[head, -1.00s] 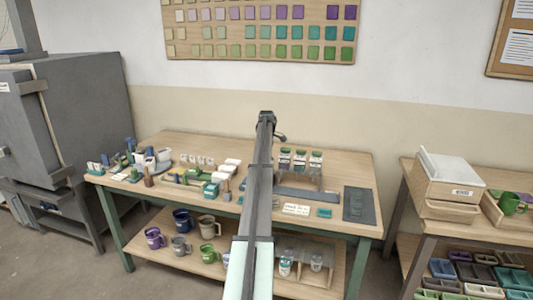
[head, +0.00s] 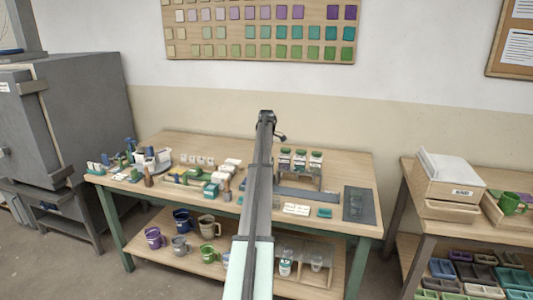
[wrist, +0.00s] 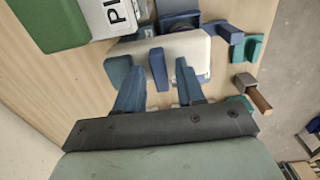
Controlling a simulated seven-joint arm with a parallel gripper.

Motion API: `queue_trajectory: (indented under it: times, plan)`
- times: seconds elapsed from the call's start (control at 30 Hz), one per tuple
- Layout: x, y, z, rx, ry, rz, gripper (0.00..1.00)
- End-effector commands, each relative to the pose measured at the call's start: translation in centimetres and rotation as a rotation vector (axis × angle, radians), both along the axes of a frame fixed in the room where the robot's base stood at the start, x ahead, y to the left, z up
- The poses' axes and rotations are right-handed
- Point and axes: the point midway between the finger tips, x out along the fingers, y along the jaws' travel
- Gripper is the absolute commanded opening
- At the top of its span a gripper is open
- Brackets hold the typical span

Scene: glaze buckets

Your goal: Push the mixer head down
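In the wrist view, a white rounded block (wrist: 185,47) with blue parts, which looks like the mixer head, lies just beyond my fingers. A blue tab (wrist: 158,69) sticks out from its near side. My gripper (wrist: 152,66) has two blue fingers spread apart, one on each side of this tab. The fingertips reach the block's near edge; I cannot tell whether they touch it. In the head view, a white and blue item (head: 156,157) at the left of the table may be the mixer.
A green and white box (wrist: 75,20) with lettering is close at upper left in the wrist view. Blue and teal blocks (wrist: 247,48) lie to the right, near the table edge. The wooden table (head: 335,222) holds several small items; jars (head: 300,157) stand behind my arm.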

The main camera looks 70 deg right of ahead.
Motion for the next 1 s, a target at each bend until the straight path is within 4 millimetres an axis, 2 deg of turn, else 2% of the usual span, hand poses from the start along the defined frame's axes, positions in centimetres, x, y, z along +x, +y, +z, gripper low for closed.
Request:
queue_trajectory:
  times: [0.63,1.0]
  plan:
    - [0.0,-0.1,6.0,0.000,0.000,0.000,0.38]
    - [0.0,0.0,6.6,0.000,0.000,0.000,0.38]
